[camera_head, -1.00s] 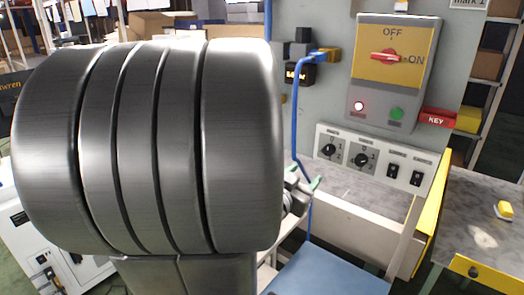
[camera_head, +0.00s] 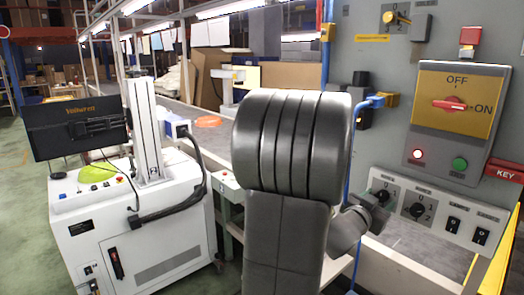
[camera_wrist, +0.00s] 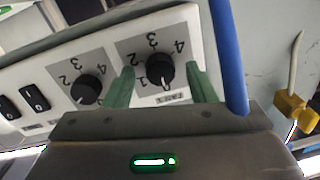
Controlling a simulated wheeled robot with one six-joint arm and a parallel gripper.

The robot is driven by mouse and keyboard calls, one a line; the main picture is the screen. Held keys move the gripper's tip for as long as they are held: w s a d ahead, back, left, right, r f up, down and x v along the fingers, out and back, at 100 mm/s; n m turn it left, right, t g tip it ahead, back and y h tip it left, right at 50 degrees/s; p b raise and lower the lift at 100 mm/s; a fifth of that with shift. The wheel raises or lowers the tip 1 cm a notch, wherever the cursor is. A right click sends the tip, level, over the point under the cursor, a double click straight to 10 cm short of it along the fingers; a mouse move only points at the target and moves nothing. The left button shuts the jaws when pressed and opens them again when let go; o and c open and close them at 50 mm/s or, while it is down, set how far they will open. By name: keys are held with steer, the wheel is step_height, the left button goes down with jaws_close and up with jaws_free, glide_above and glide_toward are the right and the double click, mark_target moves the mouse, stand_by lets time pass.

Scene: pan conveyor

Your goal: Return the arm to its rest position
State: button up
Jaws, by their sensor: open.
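My gripper (camera_head: 380,197) is at the left end of the white knob panel (camera_head: 438,231), and my grey arm hides part of the scene below and left of it. In the wrist view, upside down, my gripper (camera_wrist: 163,88) has its two green fingers apart, with the black dial (camera_wrist: 160,71) showing between them. I cannot tell whether they touch it. A second dial (camera_wrist: 86,89) is beside it. No held thing shows between the fingers.
A blue cable (camera_head: 357,130) runs down beside my arm and close to the fingers. A yellow switch plate with a red handle (camera_head: 455,104) is above the panel. A white cart (camera_head: 140,230) with a black screen (camera_head: 78,127) stands left. Open floor lies far left.

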stand_by(0.4)
steer(key=v, duration=1.3)
steer(key=x, duration=1.3)
steer(key=shift+w+d, duration=0.15)
steer(key=shift+d, duration=0.05)
steer(key=m+b, duration=0.4)
steer(key=m, duration=0.3)
steer(key=m+b, duration=0.4)
steer(key=m, duration=0.4)
steer(key=shift+a+f+h, duration=0.15)
steer(key=shift+a+h, duration=0.05)
steer(key=shift+h, duration=0.2)
steer(key=shift+m+g+b, duration=0.3)
steer(key=shift+m+b, duration=0.2)
steer(key=shift+m, duration=1.5)
steer(key=shift+a, duration=0.1)
